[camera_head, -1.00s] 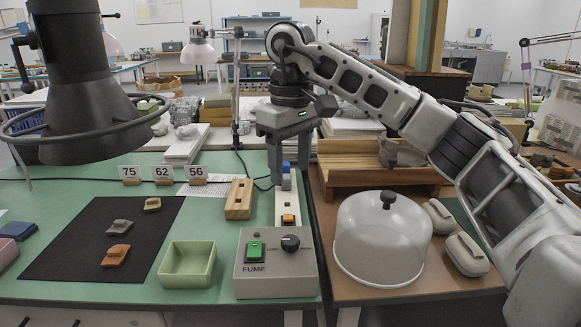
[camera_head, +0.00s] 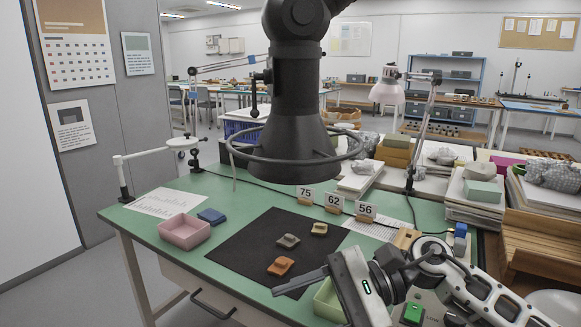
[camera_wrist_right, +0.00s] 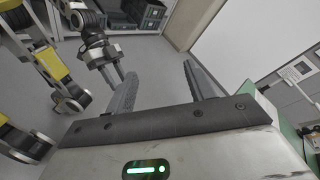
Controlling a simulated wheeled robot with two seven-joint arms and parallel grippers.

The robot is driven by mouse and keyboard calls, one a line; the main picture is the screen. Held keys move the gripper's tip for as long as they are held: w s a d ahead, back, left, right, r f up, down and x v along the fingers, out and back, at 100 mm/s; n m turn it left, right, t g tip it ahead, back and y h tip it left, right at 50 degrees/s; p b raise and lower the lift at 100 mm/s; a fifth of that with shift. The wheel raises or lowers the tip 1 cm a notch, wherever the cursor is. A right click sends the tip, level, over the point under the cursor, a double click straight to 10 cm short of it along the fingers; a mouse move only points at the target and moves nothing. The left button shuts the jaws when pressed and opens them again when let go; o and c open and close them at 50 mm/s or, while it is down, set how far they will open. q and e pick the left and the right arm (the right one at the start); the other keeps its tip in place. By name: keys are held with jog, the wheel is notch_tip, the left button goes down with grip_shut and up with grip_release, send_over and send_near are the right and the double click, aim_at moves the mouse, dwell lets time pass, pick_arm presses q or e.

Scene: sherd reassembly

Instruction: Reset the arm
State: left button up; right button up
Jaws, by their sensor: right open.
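My right gripper (camera_head: 280,288) comes in low from the right in the head view. Its dark fingers point left over the front edge of the black mat (camera_head: 232,252). In the right wrist view my right gripper (camera_wrist_right: 160,72) has its two fingers spread wide with nothing between them. My left gripper (camera_wrist_right: 116,76) shows small at the upper left of that view, empty, with a gap between its fingers. The left arm is not in the head view. Grey (camera_head: 288,241), tan (camera_head: 319,229) and orange (camera_head: 280,266) sherds lie apart on the mat.
A pink tray (camera_head: 185,232) and blue block (camera_head: 211,216) sit left of the mat. A green tray (camera_head: 328,300) is partly hidden behind my right gripper. A dark ringed lamp or hood (camera_head: 295,140) hangs over the bench. Number cards (camera_head: 333,202) stand behind the mat.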

notch_tip(320, 180, up, 3)
jog(key=a+m+t+y, duration=0.2)
jog(key=m+t+y, duration=0.35)
jog(key=m, duration=0.75)
jog(key=d+f+n+t+h+p, duration=0.1)
jog(key=d+f+n+t+h, duration=0.35)
jog(key=n, duration=0.65)
jog(key=s+d+f+n+t+h+p, duration=0.1)
jog(key=d+f+n+t+h, duration=0.3)
jog(key=n, duration=0.6)
jog(key=d+f+n+t+h+p, duration=0.1)
jog(key=d+f+n+t+h, duration=0.35)
jog(key=n, duration=0.65)
pick_arm(q)
jog(key=shift+w+a+r+p, duration=0.1)
jog(key=shift+a+r+p, duration=0.1)
jog(key=shift+r+p, duration=0.45)
pick_arm(e)
jog(key=s+d+f+m+g+h, duration=0.1)
jog(key=s+f+m+g+h, duration=0.3)
jog(key=s+f+m, duration=0.5)
notch_tip(320, 180, down, 2)
jog(key=shift+s+f, duration=0.1)
jog(key=shift+s, duration=0.15)
